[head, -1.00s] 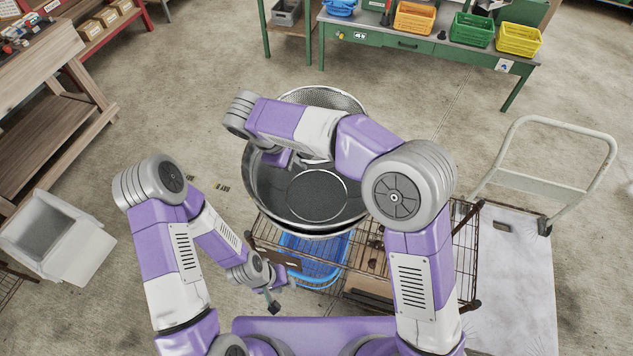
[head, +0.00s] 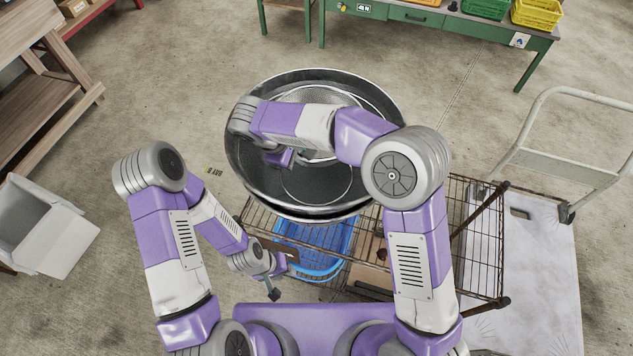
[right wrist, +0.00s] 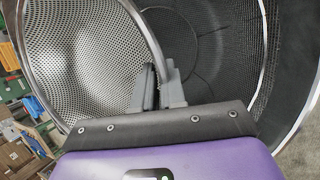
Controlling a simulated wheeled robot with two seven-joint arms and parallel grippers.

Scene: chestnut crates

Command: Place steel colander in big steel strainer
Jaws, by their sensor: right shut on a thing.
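The big steel strainer (head: 240,175) is a wide, deep bowl with a dark mesh inside, on the wire cart below my right arm. Its mesh wall also shows in the right wrist view (right wrist: 215,45). The steel colander (right wrist: 75,50) is perforated and smaller. In the head view the colander (head: 300,95) appears within the strainer's rim, on the far side, tilted and partly covered by my right arm. My right gripper (right wrist: 160,88) is shut on the colander's rim. My left gripper (head: 278,280) is low beside the cart, apart from both; its finger gap is unclear.
A wire cart (head: 425,235) holds a blue basket (head: 325,240) on a lower level. A white flatbed trolley (head: 535,260) stands at right. A green table (head: 425,18) with crates is at the back. A white bin (head: 40,225) and wooden shelves are at left.

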